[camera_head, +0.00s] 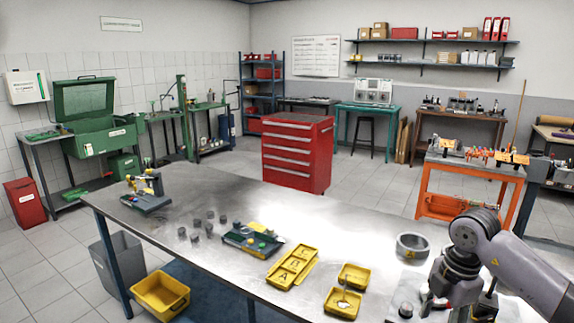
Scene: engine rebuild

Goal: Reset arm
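My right arm (478,232) comes in from the right over the near right end of the metal workbench (205,270). Its wrist bends down at the lower right. The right gripper (440,303) is small, dark and partly cut off by the lower edge, among dark parts there, so I cannot tell its fingers apart or whether it holds anything. My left arm and gripper are not in view.
On the bench are yellow trays (292,266), two smaller yellow trays (343,303), a grey ring (412,246), a green fixture (250,241), several small grey cylinders (196,230) and a holder (147,192) at far left. A red tool cabinet (297,152) stands behind.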

